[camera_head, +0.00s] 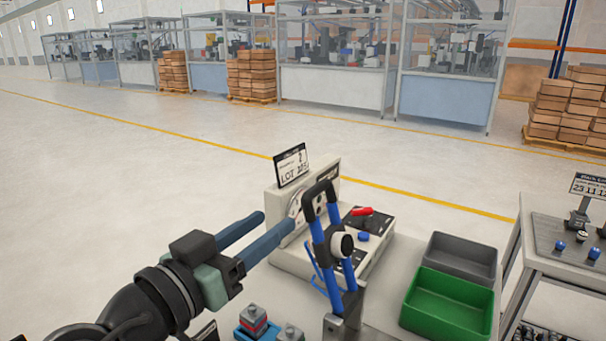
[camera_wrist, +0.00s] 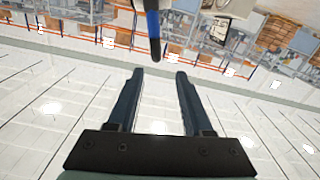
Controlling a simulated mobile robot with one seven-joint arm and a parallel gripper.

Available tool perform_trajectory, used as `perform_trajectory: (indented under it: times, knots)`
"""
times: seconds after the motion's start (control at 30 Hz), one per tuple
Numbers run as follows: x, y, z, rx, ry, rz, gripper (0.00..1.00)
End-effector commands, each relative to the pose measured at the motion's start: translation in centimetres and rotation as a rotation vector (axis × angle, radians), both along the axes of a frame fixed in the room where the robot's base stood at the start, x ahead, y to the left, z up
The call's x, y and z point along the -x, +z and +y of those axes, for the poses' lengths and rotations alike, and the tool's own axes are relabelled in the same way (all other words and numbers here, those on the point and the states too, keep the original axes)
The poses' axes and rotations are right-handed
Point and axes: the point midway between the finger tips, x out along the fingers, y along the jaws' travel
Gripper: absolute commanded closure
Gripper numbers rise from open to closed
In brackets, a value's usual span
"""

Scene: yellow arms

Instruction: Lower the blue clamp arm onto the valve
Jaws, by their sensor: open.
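In the wrist view a blue bar with a black end (camera_wrist: 153,25) shows ahead of the fingertips. My gripper (camera_head: 284,220) is open, its two blue fingers pointing toward the clamp arm's upper part from the left. Nothing is between the fingers (camera_wrist: 159,74). A small red and grey part in a blue holder (camera_head: 253,322) sits low; I cannot tell if it is the valve.
A pale panel with a lot sign (camera_head: 291,165) and dial stands behind the clamp arm. Green (camera_head: 450,303) and grey bins (camera_head: 463,256) lie to the right, near a side cart (camera_head: 560,262). Open floor lies left.

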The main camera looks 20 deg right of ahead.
Motion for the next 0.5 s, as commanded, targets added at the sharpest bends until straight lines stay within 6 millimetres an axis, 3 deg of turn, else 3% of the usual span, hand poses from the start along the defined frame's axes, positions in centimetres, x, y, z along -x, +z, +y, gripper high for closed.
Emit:
perform_trajectory:
  times: [0.17, 0.5]
  knots:
    - [-1.1, 0.1, -1.7, 0.000, -0.004, 0.002, 0.49]
    - [-5.4, 0.2, -7.2, -0.001, -0.002, 0.000, 0.49]
